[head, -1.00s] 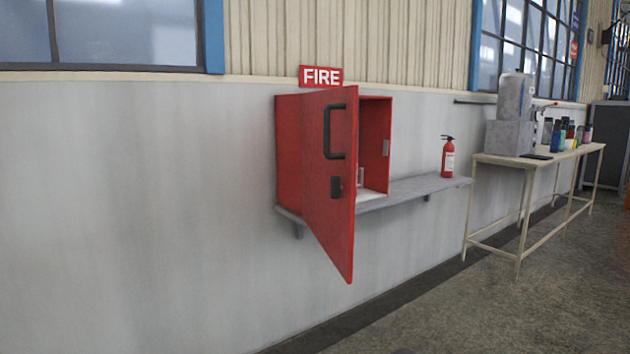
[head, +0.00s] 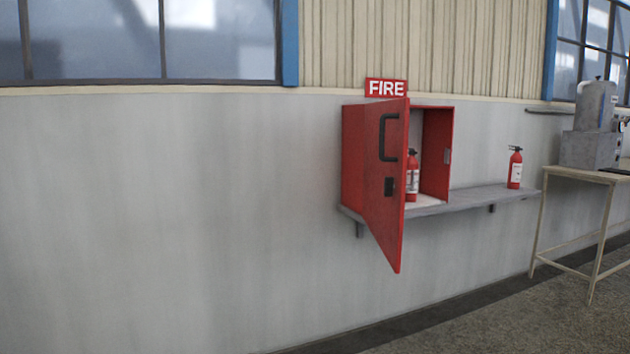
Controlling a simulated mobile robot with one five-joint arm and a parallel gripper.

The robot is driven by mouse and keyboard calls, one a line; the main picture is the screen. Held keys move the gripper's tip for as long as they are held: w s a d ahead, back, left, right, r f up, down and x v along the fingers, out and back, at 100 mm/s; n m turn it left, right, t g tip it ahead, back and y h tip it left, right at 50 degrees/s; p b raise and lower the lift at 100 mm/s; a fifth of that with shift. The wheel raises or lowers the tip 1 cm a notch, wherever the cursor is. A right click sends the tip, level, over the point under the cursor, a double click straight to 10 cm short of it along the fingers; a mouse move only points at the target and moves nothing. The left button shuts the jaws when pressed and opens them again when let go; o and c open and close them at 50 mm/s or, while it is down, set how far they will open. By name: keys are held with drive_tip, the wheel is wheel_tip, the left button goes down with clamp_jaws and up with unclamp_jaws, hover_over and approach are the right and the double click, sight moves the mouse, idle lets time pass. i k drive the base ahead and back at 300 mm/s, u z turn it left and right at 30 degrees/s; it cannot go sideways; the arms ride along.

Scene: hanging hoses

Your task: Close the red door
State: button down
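The red door (head: 390,225) belongs to a red box-shaped cabinet (head: 437,155) on the wall, under a red FIRE sign (head: 386,88). The door stands open, swung outward from the cabinet's left side, and shows its outer face. It has a black bar handle (head: 385,138) near the top and a small dark latch (head: 389,186) below. Inside the cabinet, partly hidden by the door, stands a red fire extinguisher (head: 412,178). My gripper is not in view.
The cabinet sits on a grey wall shelf (head: 470,197). A second red extinguisher (head: 515,168) stands on the shelf to the right. A table (head: 590,174) with a grey machine (head: 592,125) is at the right edge. The wall left of the cabinet is bare.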

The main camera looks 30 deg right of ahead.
sight(387, 123)
drive_tip(key=u, duration=0.95)
drive_tip(key=i, duration=1.05)
drive_tip(key=u, duration=0.25)
drive_tip(key=k, duration=0.6)
drive_tip(key=z, duration=0.3)
